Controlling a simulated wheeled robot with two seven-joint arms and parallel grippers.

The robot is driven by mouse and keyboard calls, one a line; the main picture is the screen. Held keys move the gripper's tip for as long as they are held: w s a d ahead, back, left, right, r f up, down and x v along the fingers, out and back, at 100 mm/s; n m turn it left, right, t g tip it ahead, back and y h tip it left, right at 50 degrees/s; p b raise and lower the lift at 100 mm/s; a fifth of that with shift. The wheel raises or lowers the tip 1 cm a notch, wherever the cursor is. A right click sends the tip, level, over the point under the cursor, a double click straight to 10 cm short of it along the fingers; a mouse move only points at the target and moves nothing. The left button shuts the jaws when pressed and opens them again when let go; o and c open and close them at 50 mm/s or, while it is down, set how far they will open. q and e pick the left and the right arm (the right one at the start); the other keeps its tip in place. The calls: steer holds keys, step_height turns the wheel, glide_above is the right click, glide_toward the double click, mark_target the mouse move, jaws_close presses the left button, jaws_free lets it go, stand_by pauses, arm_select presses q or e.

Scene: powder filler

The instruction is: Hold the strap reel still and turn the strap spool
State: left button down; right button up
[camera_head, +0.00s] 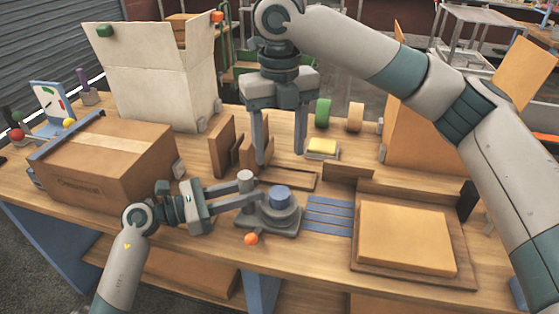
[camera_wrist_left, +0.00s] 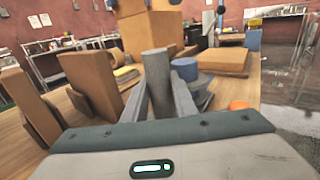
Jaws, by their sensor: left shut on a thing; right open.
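The strap reel (camera_head: 268,222) is a dark grey base with an upright grey post (camera_head: 245,180), standing at the table's front middle. The strap spool (camera_head: 280,196), a blue-topped round piece, sits on its right part. My left gripper (camera_head: 246,197) reaches in from the left, shut on the grey post. In the left wrist view the post (camera_wrist_left: 156,80) stands between the fingers, with the blue spool top (camera_wrist_left: 190,67) just right of it. My right gripper (camera_head: 281,157) is open and empty, pointing down above and behind the spool, apart from it.
Blue strips (camera_head: 329,216) lie right of the reel. An orange ball (camera_head: 251,239) is in front of it. A closed carton (camera_head: 100,165) stands left, a tray with a flat box (camera_head: 405,238) right. Wooden dividers (camera_head: 222,145) and a yellow block (camera_head: 322,148) are behind.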

steer(key=shift+r, duration=0.5)
